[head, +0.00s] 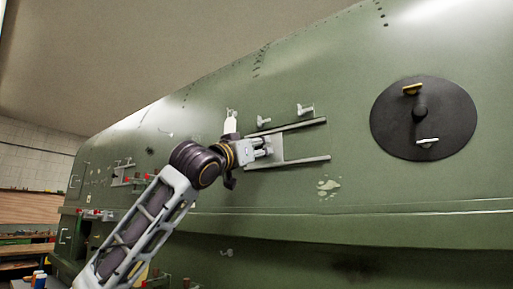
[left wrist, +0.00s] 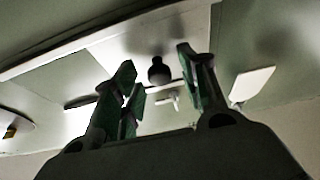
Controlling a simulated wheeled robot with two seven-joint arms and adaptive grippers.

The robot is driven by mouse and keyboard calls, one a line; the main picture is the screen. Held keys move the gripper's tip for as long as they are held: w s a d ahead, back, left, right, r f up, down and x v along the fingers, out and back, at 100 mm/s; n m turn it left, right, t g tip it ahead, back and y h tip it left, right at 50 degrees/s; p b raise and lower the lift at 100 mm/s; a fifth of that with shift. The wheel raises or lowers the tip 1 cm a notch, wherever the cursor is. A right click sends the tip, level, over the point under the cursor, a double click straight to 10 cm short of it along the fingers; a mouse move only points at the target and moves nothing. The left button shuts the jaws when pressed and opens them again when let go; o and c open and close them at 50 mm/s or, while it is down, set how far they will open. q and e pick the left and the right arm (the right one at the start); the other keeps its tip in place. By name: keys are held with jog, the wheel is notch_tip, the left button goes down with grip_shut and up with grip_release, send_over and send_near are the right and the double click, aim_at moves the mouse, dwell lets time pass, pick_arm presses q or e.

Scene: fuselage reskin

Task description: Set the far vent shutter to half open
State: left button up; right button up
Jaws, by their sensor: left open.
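A vent with two pale parallel rails (head: 300,161) is on the green fuselage side, at the middle of the head view. A light shutter plate (head: 277,154) shows between the rails at their left end, partly hidden by my gripper. My left gripper (head: 268,147) is in front of that plate. In the left wrist view my left gripper (left wrist: 157,66) has its fingers apart. A dark round knob (left wrist: 159,73) on the pale plate (left wrist: 135,45) appears between the fingertips, with no clear contact. My right gripper is out of view.
A dark round hatch (head: 389,121) with a yellow and a white handle is at the right. A white tag (head: 231,124) hangs above my wrist. Small pale fittings (head: 306,110) stick out above the upper rail. Another small framed fitting (head: 121,177) is farther left.

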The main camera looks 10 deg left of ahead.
aim_at(281, 142)
pick_arm(q)
grip_shut()
dwell(0.3)
jog(key=shift+d, duration=0.1)
jog(key=shift+s+d, duration=0.15)
jog(key=shift+d, duration=0.3)
jog(key=shift+s+d, duration=0.3)
jog(key=shift+d, duration=0.45)
jog(key=shift+s+d, duration=0.3)
jog(key=shift+d, duration=0.4)
jog(key=shift+s+d, duration=0.3)
jog(key=shift+d, duration=0.45)
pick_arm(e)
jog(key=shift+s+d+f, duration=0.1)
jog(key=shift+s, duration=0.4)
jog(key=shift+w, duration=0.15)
pick_arm(q)
grip_release()
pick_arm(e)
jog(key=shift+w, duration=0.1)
